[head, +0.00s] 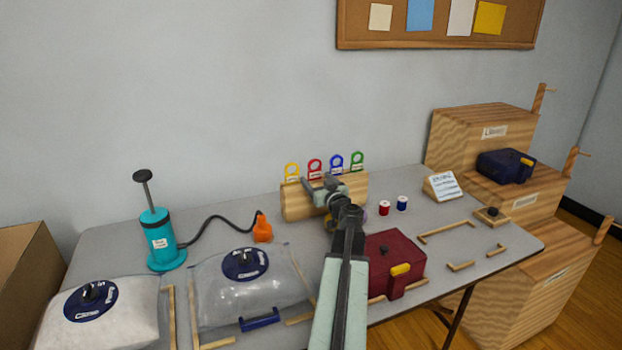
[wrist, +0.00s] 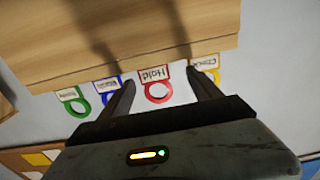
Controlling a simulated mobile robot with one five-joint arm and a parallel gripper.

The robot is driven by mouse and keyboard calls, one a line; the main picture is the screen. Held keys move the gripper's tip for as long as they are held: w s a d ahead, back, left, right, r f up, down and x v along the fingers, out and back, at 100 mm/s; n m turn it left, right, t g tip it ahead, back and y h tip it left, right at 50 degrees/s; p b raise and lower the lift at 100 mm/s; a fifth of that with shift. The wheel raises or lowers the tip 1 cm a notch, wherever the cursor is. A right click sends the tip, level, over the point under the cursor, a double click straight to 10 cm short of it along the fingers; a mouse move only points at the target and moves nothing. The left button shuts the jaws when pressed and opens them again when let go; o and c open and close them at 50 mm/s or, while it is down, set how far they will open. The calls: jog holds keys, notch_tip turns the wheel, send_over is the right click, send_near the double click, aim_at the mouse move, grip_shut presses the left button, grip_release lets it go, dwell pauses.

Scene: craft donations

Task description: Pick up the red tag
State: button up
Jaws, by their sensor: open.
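The red tag (head: 315,166) is a ring with a white label, standing on the wooden holder (head: 297,203) between the yellow tag (head: 292,171) and the blue tag (head: 336,163). In the wrist view the red tag (wrist: 168,94) reads "Hold" and its ring points toward my gripper. My gripper (head: 321,187) is open and empty in front of the holder. In the wrist view, the fingers of my gripper (wrist: 160,82) are on either side of the red tag, with gaps showing. A green tag (head: 357,160) stands at the right end.
A teal pump (head: 160,240) with a hose stands left, near clear bags (head: 215,290). A dark red box (head: 395,255) sits right of my arm. Two thread spools (head: 384,208) and a small sign (head: 440,186) stand right of the holder. Stepped wooden crates (head: 470,135) are far right.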

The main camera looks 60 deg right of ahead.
aim_at(315, 173)
jog(key=x, duration=0.5)
jog(key=shift+s+d+r, duration=0.1)
jog(key=shift+s+d, duration=0.15)
jog(key=shift+d, duration=0.15)
jog(key=c, duration=1.4)
notch_tip(315, 173, up, 10)
jog(key=p, duration=1)
jog(key=shift+r, duration=0.15)
